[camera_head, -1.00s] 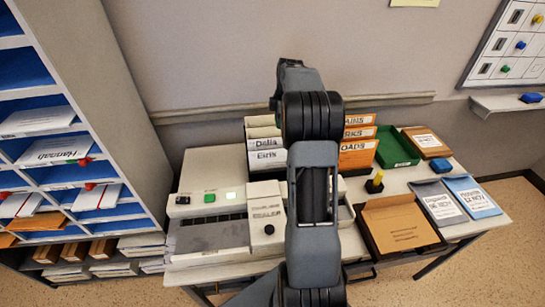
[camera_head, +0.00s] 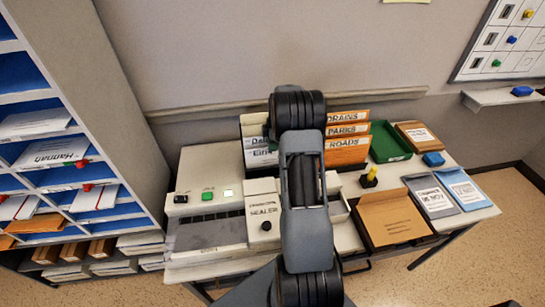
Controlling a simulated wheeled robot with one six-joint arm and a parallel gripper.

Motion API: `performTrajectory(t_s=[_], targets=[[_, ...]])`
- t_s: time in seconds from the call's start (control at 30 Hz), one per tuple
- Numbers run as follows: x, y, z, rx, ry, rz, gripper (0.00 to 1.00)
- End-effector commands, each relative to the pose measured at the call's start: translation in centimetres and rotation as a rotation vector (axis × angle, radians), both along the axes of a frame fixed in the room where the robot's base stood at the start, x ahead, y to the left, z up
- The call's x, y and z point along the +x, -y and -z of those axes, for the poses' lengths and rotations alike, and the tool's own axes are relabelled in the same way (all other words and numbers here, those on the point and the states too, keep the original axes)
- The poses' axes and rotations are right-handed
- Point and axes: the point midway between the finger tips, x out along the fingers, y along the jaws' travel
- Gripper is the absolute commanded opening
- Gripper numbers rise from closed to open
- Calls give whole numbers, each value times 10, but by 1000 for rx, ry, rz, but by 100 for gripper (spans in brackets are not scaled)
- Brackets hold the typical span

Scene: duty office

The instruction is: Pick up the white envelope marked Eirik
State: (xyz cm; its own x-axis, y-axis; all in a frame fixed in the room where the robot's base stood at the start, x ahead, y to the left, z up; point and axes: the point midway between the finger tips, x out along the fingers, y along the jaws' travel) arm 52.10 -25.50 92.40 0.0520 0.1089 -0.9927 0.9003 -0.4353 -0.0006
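A white envelope or card marked with what looks like "Eirik" (camera_head: 262,158) stands upright in a white rack at the back of the table. Another white one (camera_head: 258,140), its name partly covered by my arm, stands just behind it. My arm rises through the middle of the picture and covers the right side of both. My gripper does not show, so I cannot see its fingers or whether it holds anything.
A label sealer (camera_head: 264,222) stands in front of the rack. Orange dividers (camera_head: 347,145), a green tray (camera_head: 389,143) and an open brown box (camera_head: 394,217) are to the right. A pigeonhole shelf (camera_head: 120,110) stands close on the left.

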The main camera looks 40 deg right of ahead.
Motion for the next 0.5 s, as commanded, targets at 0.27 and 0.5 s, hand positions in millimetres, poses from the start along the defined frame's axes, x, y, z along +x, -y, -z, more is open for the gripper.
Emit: performTrajectory(t_s=[0.27, 0.5], targets=[[1, -1, 14, 0, 1, 0, 22], [1, -1, 13, 0, 1, 0, 12]])
